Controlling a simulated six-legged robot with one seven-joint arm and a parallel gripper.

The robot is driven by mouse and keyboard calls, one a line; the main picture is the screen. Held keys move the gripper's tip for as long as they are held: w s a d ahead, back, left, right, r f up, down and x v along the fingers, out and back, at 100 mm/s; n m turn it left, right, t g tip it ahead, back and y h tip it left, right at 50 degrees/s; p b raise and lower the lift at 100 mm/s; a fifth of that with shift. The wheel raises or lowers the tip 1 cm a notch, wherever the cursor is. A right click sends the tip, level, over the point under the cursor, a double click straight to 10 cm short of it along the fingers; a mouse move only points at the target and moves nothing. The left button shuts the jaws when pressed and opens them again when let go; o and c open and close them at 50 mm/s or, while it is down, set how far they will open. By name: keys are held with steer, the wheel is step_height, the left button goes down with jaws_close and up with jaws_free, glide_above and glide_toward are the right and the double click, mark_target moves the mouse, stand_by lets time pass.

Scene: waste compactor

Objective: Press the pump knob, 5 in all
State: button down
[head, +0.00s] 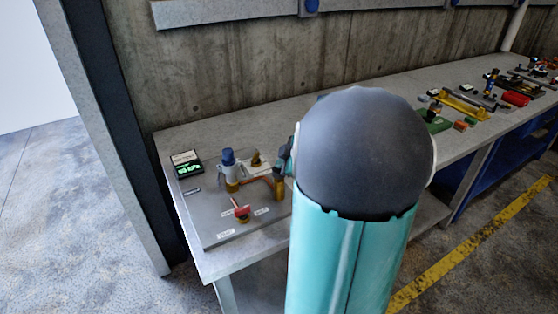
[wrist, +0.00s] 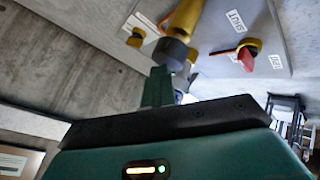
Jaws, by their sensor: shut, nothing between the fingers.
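The pump is a brass-yellow cylinder (head: 279,188) standing on a grey panel (head: 213,222) at the left end of the bench. In the wrist view the cylinder (wrist: 187,18) ends in a dark round knob (wrist: 175,53). My gripper (wrist: 160,76) is shut and empty, with its tip right at the knob; I cannot tell whether they touch. In the head view my gripper (head: 284,158) shows only partly, just above the cylinder, and my arm hides the rest.
The panel also holds a green-lit display (head: 187,164), a blue-capped fitting (head: 229,168) and a red valve handle (head: 241,210), also in the wrist view (wrist: 246,58), between small labels. Several tools and parts (head: 462,104) lie farther right along the bench. A concrete wall (head: 230,65) stands behind.

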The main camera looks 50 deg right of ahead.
steer(key=shift+r, duration=2.25)
steer(key=shift+r, duration=0.1)
step_height(320, 180, up, 5)
steer(key=shift+f, duration=0.1)
stand_by(2.0)
steer(key=r+m, duration=0.1)
steer(key=m, duration=0.5)
steer(key=r+m, duration=0.1)
steer(key=m, duration=0.5)
steer(key=r+m+h, duration=0.1)
steer(key=r+m, duration=0.1)
steer(key=m, duration=0.5)
steer(key=shift+a, duration=0.2)
